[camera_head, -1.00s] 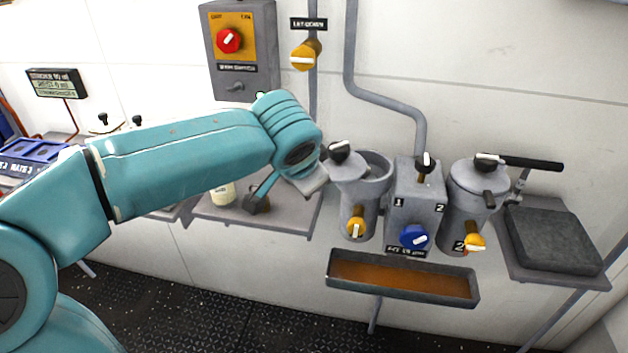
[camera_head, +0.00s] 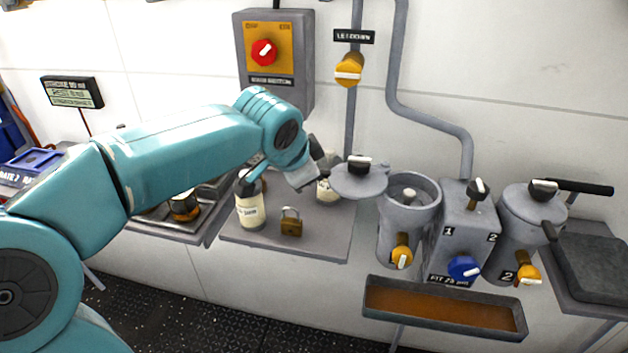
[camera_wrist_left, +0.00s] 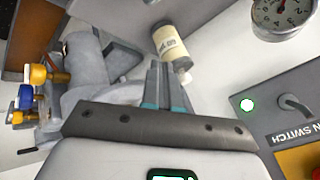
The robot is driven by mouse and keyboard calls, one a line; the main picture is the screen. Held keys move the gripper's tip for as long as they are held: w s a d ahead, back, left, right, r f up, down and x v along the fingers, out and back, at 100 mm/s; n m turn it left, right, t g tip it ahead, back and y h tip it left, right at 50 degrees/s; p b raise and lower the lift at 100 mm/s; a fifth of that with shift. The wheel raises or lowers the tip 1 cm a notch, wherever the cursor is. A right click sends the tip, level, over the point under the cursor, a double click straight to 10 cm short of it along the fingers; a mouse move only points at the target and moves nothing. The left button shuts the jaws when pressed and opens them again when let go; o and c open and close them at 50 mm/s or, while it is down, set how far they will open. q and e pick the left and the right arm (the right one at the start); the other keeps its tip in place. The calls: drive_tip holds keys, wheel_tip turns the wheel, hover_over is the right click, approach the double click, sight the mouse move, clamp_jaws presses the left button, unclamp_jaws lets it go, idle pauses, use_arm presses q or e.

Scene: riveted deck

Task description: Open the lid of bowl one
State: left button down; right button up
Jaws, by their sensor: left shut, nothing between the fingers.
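Bowl one (camera_head: 408,222) is a grey cup with a yellow tap, left of the box marked 1 and 2. Its round grey lid (camera_head: 357,184), with a black knob on top, is swung out to the left of the bowl. The bowl's mouth is uncovered, and its inside shows. My left gripper (camera_head: 320,180) is at the left edge of the lid; the head view does not show clearly whether it touches. In the left wrist view its fingers (camera_wrist_left: 167,88) are together with nothing between them. My right gripper is not in view.
Bowl two (camera_head: 520,230) has its lid on, with a black handle. A brown-filled trough (camera_head: 445,308) hangs below.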

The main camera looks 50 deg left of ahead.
use_arm(q)
drive_tip(key=shift+w+a+p, duration=0.2)
drive_tip(key=shift+w+a, duration=0.3)
drive_tip(key=shift+a, duration=0.3)
drive_tip(key=shift+w+a+p, duration=0.25)
drive_tip(key=shift+w+a, duration=0.2)
drive_tip(key=shift+a, duration=0.35)
drive_tip(key=shift+w+a+p, duration=0.2)
drive_tip(key=shift+w+a, duration=0.3)
drive_tip(key=shift+a, duration=0.3)
